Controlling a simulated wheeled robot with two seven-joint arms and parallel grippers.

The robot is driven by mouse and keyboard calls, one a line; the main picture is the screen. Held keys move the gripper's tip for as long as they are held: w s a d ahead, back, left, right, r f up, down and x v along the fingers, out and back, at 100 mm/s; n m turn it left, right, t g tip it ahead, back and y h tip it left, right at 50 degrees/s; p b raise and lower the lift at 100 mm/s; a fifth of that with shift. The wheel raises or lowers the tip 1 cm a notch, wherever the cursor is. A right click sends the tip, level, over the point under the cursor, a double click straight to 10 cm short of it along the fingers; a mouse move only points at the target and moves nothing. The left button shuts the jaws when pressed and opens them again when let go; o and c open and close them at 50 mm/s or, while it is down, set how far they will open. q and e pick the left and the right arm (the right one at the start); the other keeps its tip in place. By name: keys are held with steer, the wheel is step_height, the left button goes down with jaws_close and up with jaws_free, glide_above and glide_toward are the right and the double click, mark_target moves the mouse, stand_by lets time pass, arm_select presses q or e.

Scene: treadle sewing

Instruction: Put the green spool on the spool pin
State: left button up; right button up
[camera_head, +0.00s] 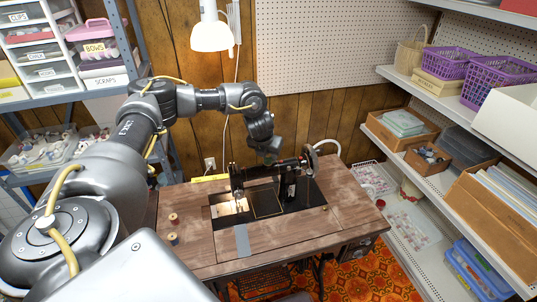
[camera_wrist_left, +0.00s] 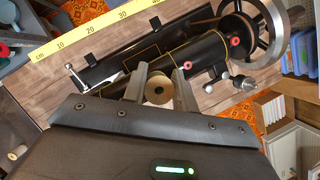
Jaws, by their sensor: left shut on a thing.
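My left gripper (camera_wrist_left: 159,90) is shut on a spool, taken to be the green spool (camera_wrist_left: 158,88). Its round tan end with a dark centre hole faces the wrist camera, and its thread is mostly hidden. In the head view the left gripper (camera_head: 270,158) points down just above the arm of the black sewing machine (camera_head: 290,188). The machine also shows below the gripper in the wrist view (camera_wrist_left: 205,50). I cannot make out the spool pin; the spool and fingers cover part of the machine's top. My right gripper is not in view.
Two spools, one upper (camera_head: 173,217) and one lower (camera_head: 173,238), stand on the wooden table (camera_head: 290,238) left of the machine. The handwheel (camera_wrist_left: 255,30) is at the machine's right end. A yellow ruler (camera_wrist_left: 85,38) lies behind it. A lamp (camera_head: 211,36) hangs above.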

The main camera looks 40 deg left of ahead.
arm_select(q)
steer(key=o, duration=1)
steer(key=shift+r, duration=0.1)
steer(key=b+v, duration=0.1)
steer(key=v, duration=0.9)
steer(key=shift+s+r, duration=0.2)
steer(key=shift+r, duration=0.1)
